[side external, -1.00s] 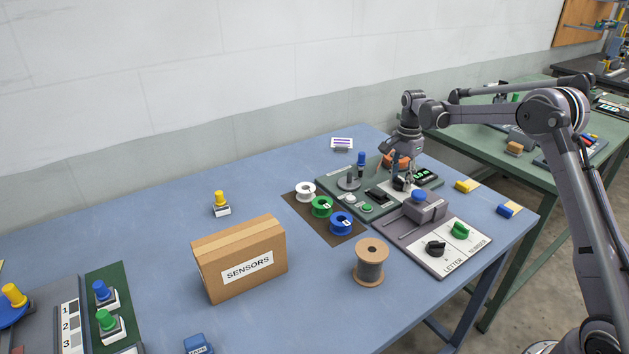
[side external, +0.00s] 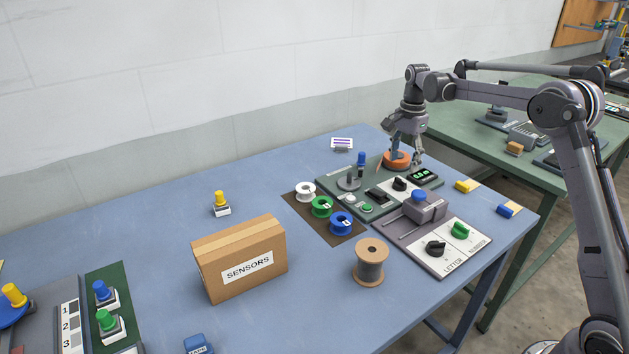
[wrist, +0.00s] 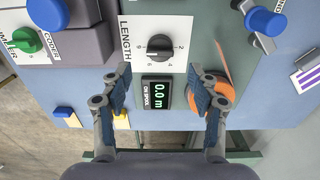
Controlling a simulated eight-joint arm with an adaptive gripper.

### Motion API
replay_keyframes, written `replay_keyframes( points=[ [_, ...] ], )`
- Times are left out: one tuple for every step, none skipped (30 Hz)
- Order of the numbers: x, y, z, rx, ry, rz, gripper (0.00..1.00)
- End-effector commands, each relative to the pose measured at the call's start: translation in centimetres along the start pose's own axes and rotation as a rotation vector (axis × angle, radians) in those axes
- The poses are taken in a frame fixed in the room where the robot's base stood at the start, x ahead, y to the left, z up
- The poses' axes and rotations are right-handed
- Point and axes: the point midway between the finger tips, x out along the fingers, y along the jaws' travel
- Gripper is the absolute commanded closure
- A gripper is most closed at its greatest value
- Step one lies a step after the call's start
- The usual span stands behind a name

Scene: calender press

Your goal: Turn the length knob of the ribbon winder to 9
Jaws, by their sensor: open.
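The black length knob (wrist: 160,46) sits on a white dial plate marked LENGTH in the wrist view, with small numerals around it. I cannot tell for sure which numeral it points at. In the side view the knob (side external: 400,184) stands on the green ribbon winder (side external: 335,186). A display (wrist: 162,93) beside it reads 0.0 m, labelled ON SPOOL. My gripper (wrist: 160,82) is open and empty, its fingers apart above the winder on either side of the display. In the side view my gripper (side external: 404,155) is raised, clear of the knob and near the orange disc (side external: 397,164).
Spools on a dark mat (side external: 335,231), a wire spool (side external: 370,262) and a SENSORS box (side external: 238,260) lie to the left. Yellow and blue blocks lie right.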

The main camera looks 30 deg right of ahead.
Motion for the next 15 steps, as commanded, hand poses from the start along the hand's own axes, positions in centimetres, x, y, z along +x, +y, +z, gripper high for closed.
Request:
replay_keyframes(
  points=[
    [-1.1,0.0,0.0,0.0,0.0,0.0,0.39],
    [-1.6,0.0,0.0,0.0,0.0,0.0,0.39],
    [-2.3,0.0,0.0,0.0,0.0,0.0,0.39],
    [-2.8,0.0,0.0,0.0,0.0,0.0,0.39],
    [-3.2,0.0,0.0,0.0,0.0,0.0,0.39],
    [-3.7,0.0,0.0,0.0,0.0,0.0,0.39],
    [-4.1,0.0,0.0,0.0,0.0,0.0,0.39],
    [-4.4,0.0,0.0,0.0,0.0,0.0,0.39],
    [-4.7,0.0,0.0,0.0,0.0,0.0,0.39],
    [-5.0,0.0,0.0,0.0,0.0,0.0,0.39],
    [-5.2,0.0,0.0,0.0,0.0,0.0,0.39],
    [-5.4,0.0,0.0,0.0,0.0,0.0,0.39],
    [-5.5,0.0,0.0,0.0,0.0,0.0,0.39],
    [-5.5,0.0,0.0,0.0,0.0,0.0,0.39],
    [-5.6,0.0,0.0,0.0,0.0,0.0,0.39]
  ],
)
